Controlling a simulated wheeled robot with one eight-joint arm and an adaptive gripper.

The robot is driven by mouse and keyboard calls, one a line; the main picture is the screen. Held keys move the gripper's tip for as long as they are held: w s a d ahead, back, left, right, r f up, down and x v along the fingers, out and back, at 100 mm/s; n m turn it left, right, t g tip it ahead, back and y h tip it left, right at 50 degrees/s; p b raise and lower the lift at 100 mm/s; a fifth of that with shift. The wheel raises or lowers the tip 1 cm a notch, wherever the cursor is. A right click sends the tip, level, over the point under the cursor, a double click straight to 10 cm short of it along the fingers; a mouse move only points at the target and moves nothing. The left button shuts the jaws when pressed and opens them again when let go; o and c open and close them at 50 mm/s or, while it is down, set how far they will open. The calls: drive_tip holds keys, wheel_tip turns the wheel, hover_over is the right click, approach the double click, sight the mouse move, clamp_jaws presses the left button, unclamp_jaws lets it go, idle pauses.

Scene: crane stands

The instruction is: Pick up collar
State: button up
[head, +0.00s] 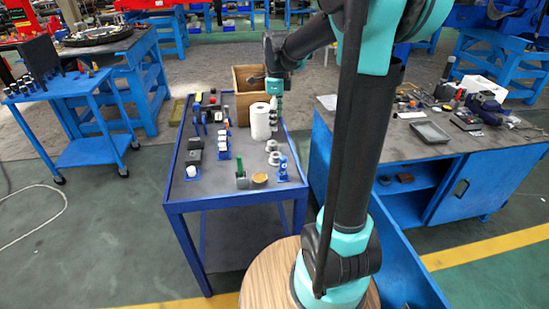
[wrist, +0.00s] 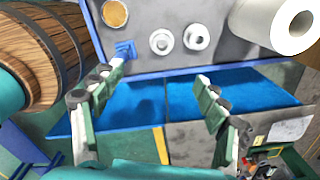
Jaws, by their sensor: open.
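Two pale grey ring-shaped pieces, which look like collars, stand on the grey top of the blue cart. In the wrist view, one ring (wrist: 161,41) is left of the other ring (wrist: 196,37), both with dark centre holes. In the head view they are near the cart's right edge, a far ring (head: 271,145) and a near ring (head: 274,158). I cannot tell which is the collar meant. My gripper (wrist: 160,74) is open and empty, its fingers wide apart. In the wrist view the rings appear beyond the fingertips, not between the pads.
A white paper roll (head: 260,121) stands close to the rings. A blue holder (head: 283,170) and a round tan disc (head: 260,178) are near the cart's front. Black blocks (head: 195,158) and a wooden box (head: 248,82) also occupy the cart. A blue workbench (head: 440,150) stands right.

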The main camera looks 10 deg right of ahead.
sight(276, 155)
drive_tip(key=f, duration=1.7)
drive_tip(key=shift+w+f, duration=0.15)
drive_tip(key=shift+w, duration=0.15)
drive_tip(key=shift+c, duration=0.5)
drive_tip(key=c, duration=1.6)
